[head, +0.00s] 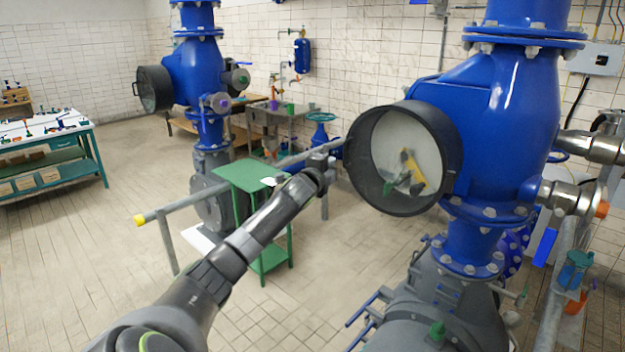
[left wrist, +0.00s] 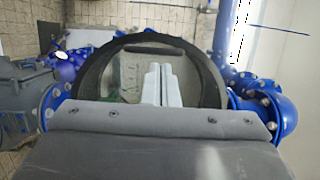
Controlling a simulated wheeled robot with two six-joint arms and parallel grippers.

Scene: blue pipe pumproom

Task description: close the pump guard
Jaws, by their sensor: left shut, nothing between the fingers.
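A dark round guard-like ring (head: 452,160) with a pale face sits on the left side of the big blue pump body (head: 490,110). Small yellow and green shapes show within it; I cannot tell whether they are inside or reflected. I cannot tell how far the guard stands open. My left gripper (head: 328,160) is shut and empty, just left of the ring in the head view. In the left wrist view, the light fingers (left wrist: 158,86) are together in front of the dark ring (left wrist: 212,80); contact cannot be told. My right gripper is not in view.
A second blue pump (head: 195,70) stands farther back, and a workbench (head: 50,135) at far left. The tiled floor at left is clear.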

